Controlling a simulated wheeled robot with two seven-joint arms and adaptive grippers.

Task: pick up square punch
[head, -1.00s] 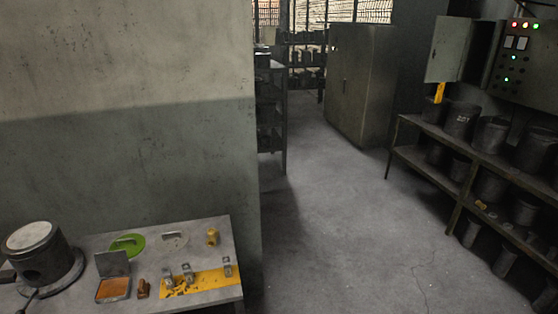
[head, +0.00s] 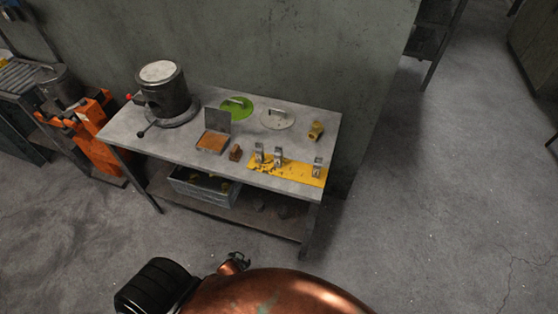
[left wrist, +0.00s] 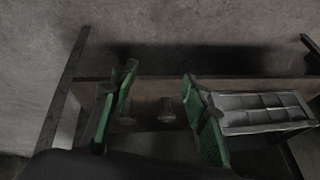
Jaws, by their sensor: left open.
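I cannot tell for sure which piece is the square punch. Three small grey metal pieces (head: 279,157) stand on a yellow mat (head: 298,172) at the table's front right. A small brown block (head: 236,153) stands left of the mat, and a brass-yellow piece (head: 316,130) lies behind it. In the left wrist view, my left gripper (left wrist: 160,73) is open, with green fingers apart and nothing held. A small dim grey piece (left wrist: 166,109) shows between the fingers, apparently on the lower shelf. My right gripper is not in view.
The grey table (head: 140,126) also holds a dark pot-like device (head: 163,95), an open box (head: 212,141), a green disc (head: 236,106) and a pale disc (head: 278,119). A grey divided bin (left wrist: 262,108) sits on the lower shelf. Floor at right is clear.

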